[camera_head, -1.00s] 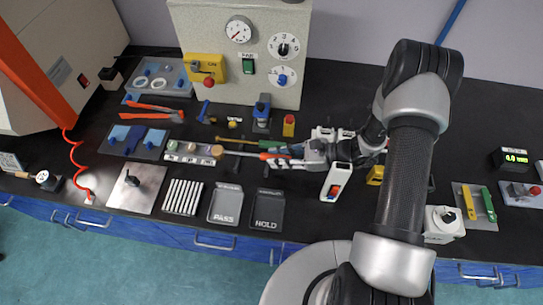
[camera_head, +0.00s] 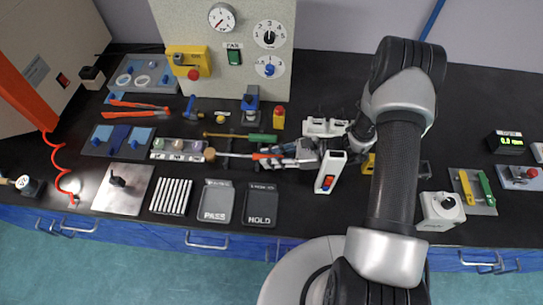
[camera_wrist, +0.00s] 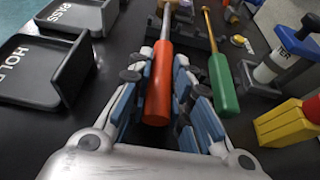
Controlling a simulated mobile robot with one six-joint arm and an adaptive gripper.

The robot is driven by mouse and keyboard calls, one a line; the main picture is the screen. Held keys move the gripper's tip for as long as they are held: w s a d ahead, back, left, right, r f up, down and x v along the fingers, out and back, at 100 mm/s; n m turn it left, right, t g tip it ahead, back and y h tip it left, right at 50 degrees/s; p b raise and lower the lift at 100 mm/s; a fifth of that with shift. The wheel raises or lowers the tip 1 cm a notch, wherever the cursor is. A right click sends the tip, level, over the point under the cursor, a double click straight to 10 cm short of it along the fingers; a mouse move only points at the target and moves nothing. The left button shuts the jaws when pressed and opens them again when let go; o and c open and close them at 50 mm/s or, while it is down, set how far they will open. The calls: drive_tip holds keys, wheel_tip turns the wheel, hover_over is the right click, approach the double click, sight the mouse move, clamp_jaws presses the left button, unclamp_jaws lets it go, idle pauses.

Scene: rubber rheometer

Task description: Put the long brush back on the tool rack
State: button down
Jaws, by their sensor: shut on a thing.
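The long brush has an orange-red handle (camera_wrist: 160,85) and a thin shaft, with a round brown end (camera_head: 210,154) at the left in the head view. My gripper (camera_head: 283,157) is shut on its handle; in the wrist view the fingers (camera_wrist: 165,98) stand on both sides of it. The brush points left, roughly level; I cannot tell how high it is. A green-handled tool (camera_head: 262,138) lies parallel just behind it, its handle also clear in the wrist view (camera_wrist: 222,85). A low dark rack-like holder (camera_wrist: 188,42) shows beyond the handles, partly hidden by them.
PASS (camera_head: 216,202) and HOLD (camera_head: 261,206) trays lie in front of the brush. Sample cups (camera_head: 177,148) are close to its brown end. A blue-topped holder (camera_head: 251,103) and a red-yellow block (camera_head: 279,117) stand behind. A white device (camera_head: 328,173) stands right of my gripper.

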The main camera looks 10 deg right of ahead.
drive_tip(key=c, duration=1.4)
unclamp_jaws()
drive_tip(key=shift+o, duration=0.5)
drive_tip(key=o, duration=0.9)
drive_tip(key=shift+d, duration=0.1)
drive_tip(key=v, duration=0.7)
drive_tip(key=shift+s+d, duration=0.1)
drive_tip(key=shift+d, duration=0.05)
